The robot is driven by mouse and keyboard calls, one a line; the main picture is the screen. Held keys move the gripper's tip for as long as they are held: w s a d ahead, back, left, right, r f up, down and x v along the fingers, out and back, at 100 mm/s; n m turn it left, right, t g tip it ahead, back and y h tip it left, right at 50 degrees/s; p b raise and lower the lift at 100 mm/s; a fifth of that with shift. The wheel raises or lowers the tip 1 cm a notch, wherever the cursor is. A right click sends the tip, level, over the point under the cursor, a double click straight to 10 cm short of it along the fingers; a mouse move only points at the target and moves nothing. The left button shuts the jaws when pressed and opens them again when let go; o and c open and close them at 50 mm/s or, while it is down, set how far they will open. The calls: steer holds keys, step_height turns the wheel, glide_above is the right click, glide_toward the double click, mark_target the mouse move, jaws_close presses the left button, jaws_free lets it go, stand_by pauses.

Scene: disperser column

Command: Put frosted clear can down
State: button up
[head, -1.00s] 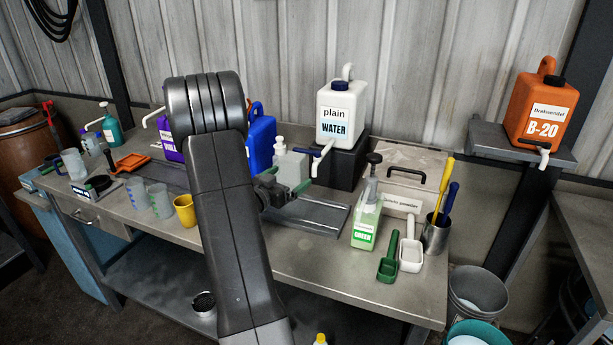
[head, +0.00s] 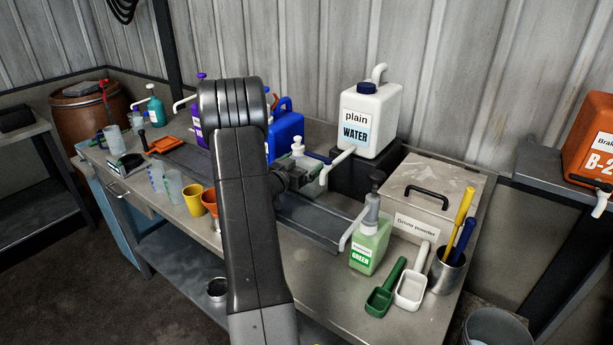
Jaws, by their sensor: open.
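A pale, frosted clear can (head: 304,163) with a white pump top stands on the bench, in front of the blue can and left of the white water can. Its lower part is hidden behind my gripper and arm. My gripper (head: 308,182) is open, right beside the can's near side in the picture. My arm hides part of the gripper, and I cannot tell whether the fingers touch the can.
A blue can (head: 286,136), a white water can (head: 370,120) on a black block, and a green pump bottle (head: 370,245) stand around. A grey metal tray (head: 315,222) lies in front. Yellow (head: 194,200) and orange cups stand left of my arm. Scoops lie at the front right.

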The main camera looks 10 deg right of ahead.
steer(key=c, duration=1)
steer(key=shift+c, duration=0.8)
steer(key=shift+r, duration=0.1)
